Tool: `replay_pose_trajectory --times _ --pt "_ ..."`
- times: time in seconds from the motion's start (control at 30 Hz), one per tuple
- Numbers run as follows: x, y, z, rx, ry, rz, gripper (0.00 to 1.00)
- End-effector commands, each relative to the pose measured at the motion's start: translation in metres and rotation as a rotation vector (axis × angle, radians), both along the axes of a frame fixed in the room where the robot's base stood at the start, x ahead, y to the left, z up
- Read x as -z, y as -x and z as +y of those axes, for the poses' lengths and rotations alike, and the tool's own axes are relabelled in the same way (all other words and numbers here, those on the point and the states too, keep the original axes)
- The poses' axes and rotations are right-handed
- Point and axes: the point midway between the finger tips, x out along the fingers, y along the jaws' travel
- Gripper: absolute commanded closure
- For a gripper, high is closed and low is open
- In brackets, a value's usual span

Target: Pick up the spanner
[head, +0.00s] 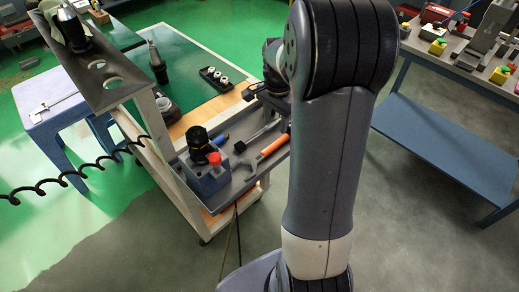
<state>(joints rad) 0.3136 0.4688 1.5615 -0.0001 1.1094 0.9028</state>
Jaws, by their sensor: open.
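A grey, curved, hook-ended tool (268,175) lies in the cart's grey tray and looks like the spanner; its details are too small to be sure. My gripper (253,92) shows only in part, as dark pieces beyond my arm, over the far end of the tray. It is open, and no held object shows. It is apart from the curved tool, farther back in the picture. My own arm hides much of the gripper and the area to its right.
Near the curved tool are a blue-grey block (208,182) with a black holder and red cap, an orange-handled tool (273,146) and a black-headed tool (241,146). A blue stool (60,128) bears a caliper-like tool. A blue bench (440,125) stands right.

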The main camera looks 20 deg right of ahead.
Motion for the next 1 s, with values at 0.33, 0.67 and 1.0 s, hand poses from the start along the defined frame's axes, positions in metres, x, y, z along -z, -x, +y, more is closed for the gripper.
replay_pose_trajectory --times 0.33,0.67,1.0 --pt "0.048 -0.001 0.000 0.008 -0.001 0.006 0.53" --pt "0.080 -0.001 0.007 0.005 -0.002 0.007 0.53" --pt "0.109 -0.002 0.007 0.006 0.000 0.002 0.53"
